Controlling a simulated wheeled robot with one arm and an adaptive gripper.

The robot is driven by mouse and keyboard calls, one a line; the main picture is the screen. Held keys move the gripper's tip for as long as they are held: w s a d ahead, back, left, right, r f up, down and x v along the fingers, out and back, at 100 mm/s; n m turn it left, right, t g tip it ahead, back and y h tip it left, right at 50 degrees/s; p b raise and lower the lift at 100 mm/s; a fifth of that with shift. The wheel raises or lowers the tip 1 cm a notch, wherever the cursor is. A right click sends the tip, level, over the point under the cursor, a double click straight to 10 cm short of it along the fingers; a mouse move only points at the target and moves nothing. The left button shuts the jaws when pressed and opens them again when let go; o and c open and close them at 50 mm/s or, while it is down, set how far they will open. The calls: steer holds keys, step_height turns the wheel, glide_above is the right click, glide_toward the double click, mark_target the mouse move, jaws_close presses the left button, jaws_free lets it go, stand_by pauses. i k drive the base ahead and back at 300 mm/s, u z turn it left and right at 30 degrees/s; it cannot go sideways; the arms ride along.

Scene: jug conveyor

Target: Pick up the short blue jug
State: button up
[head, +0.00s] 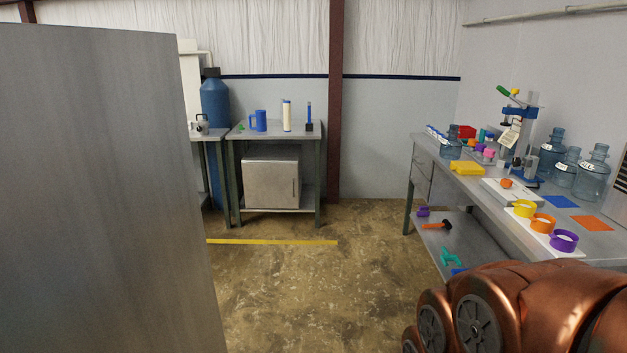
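Several translucent blue jugs stand upright on the right-hand workbench (436,165). A tall one (551,155) stands behind a shorter one (566,173), and a larger one (593,178) stands at the right. Another small translucent blue jug (451,147) stands near the bench's far end. An opaque blue handled jug (259,121) stands on the back table (272,133). I cannot tell which of these the short blue jug is. My copper-coloured arm fills the lower right corner. My gripper is not in view.
The bench also holds a yellow block (467,168), a press (521,135) and yellow, orange (543,223) and purple (564,241) cups. A large grey panel (95,190) blocks the left. The floor (310,290) between is clear, with a yellow line (270,242).

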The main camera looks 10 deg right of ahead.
mark_target(451, 146)
steer(key=u, duration=0.05)
steer(key=i, duration=1.75)
steer(key=z, duration=0.25)
steer(key=i, duration=1.75)
steer(key=z, duration=1.35)
steer(key=i, duration=1.7)
steer(key=z, duration=0.75)
